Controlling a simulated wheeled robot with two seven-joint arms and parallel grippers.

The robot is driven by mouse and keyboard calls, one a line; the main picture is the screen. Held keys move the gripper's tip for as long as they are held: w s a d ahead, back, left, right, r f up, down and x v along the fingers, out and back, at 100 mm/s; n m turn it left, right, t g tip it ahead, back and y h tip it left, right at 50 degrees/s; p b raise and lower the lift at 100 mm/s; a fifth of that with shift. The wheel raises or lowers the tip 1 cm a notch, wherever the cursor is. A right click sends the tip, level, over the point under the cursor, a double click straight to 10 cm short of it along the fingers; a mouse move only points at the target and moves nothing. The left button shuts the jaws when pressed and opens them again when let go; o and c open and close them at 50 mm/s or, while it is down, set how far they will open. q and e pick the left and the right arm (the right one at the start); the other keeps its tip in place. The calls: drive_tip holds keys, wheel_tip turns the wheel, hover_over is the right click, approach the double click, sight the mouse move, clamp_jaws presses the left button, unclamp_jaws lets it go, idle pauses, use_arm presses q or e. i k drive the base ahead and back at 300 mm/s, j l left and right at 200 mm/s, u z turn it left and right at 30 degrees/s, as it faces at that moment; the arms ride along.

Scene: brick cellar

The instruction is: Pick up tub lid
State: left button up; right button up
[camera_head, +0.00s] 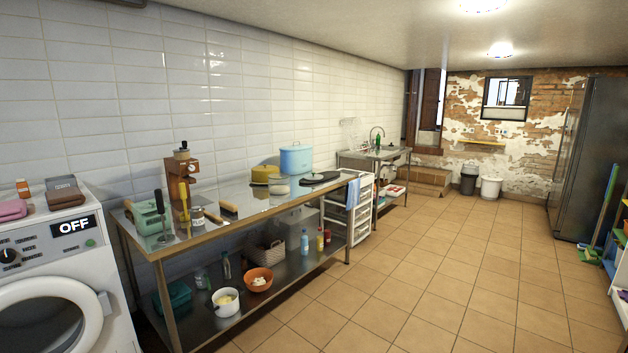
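A light blue tub (296,160) stands upright toward the far end of the steel table, near the tiled wall. Its top looks covered by a blue lid (296,147), but it is too small to be sure. A flat dark round thing (318,178) lies on the table in front of the tub; I cannot tell whether it is a lid or a pan. Neither of my grippers is in view.
The steel table (255,211) carries a yellow item (265,173), a coffee grinder (181,172), a jar and tools. Its lower shelf holds bowls and bottles. A washing machine (65,280) stands at left. A white drawer unit (350,212) stands beyond. The tiled floor (440,280) is clear.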

sight(313, 177)
drive_tip(key=i+z, duration=0.3)
drive_tip(key=i, duration=1.15)
